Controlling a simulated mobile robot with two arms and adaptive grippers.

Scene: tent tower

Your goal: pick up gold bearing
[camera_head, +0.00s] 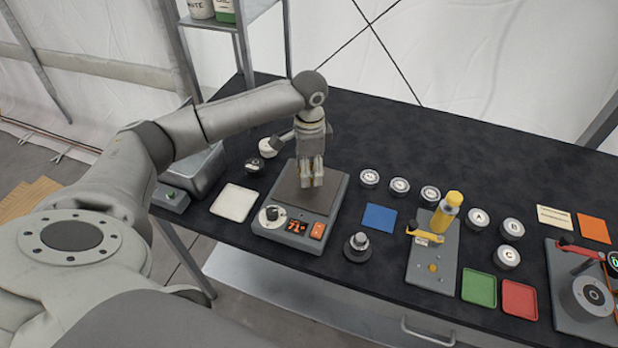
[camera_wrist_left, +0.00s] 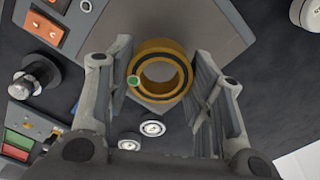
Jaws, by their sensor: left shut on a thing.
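The gold bearing (camera_wrist_left: 147,90) is a thick gold ring with a dark groove and a small green dot, seen in the left wrist view between the two fingers. My left gripper (camera_head: 312,184) is shut on it, with the fingers pointing down over the grey plate of the scale (camera_head: 290,204). In the head view the fingers hide the bearing. I cannot tell whether the bearing touches the plate. The scale has an orange lit display and a round knob at its front. My right gripper is not in view.
A white pad (camera_head: 234,203) lies left of the scale, and a blue pad (camera_head: 379,218) lies right of it. A dark knobbed piece (camera_head: 357,246) stands close to the scale's right front. Several round lidded tins and a grey fixture with a yellow handle (camera_head: 447,211) stand further right.

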